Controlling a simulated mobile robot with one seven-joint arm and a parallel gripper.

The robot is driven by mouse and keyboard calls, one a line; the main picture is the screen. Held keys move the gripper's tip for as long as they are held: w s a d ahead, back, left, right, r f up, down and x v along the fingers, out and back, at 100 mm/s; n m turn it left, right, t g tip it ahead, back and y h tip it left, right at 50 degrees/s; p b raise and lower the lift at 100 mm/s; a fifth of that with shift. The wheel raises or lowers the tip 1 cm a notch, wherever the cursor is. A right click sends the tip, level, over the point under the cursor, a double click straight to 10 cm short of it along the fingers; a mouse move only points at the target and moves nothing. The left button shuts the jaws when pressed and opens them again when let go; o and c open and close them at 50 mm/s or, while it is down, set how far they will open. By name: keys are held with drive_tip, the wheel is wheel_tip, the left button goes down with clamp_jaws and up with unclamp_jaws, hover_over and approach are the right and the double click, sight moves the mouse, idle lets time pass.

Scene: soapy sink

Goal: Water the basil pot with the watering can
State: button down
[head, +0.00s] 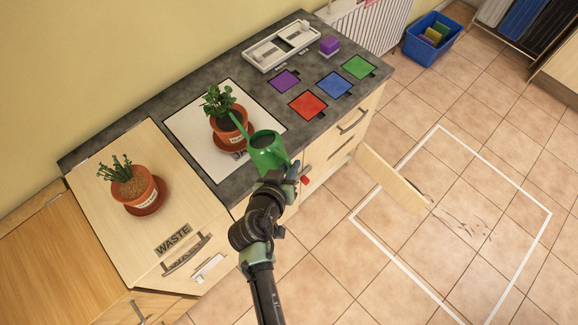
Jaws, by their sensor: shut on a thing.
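A green watering can (267,153) is held by my gripper (284,176) at the front edge of the dark counter. The fingertips are partly hidden by the arm and the can. The can's spout points up and left, its tip at or over the leafy basil plant (219,103). The basil stands in a terracotta pot (229,128) on a saucer, on a white sheet. Whether water flows is too small to tell. A second terracotta pot (134,189) with a spiky plant stands on the light wood top to the left.
A white tray (281,47), a purple block (329,45) and coloured squares (308,106) lie on the counter's far part. A cabinet door (390,181) stands open at the front. A blue bin (433,38) is on the tiled floor, which is mostly clear at right.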

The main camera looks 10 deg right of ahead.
drive_tip(key=shift+f, duration=0.1)
idle(0.3)
drive_tip(key=shift+s+d, duration=0.15)
drive_tip(key=s+d+r+p, duration=0.3)
drive_tip(key=s+p, duration=0.1)
drive_tip(key=shift+s+d, duration=0.15)
drive_tip(key=shift+s, duration=0.1)
wheel_tip(320, 180, down, 7)
drive_tip(key=m+t+b, duration=0.2)
drive_tip(key=b, duration=1.1)
drive_tip(key=shift+w+a+y, duration=0.3)
drive_tip(key=shift+w+y, duration=0.05)
drive_tip(key=shift+y, duration=0.05)
idle(0.4)
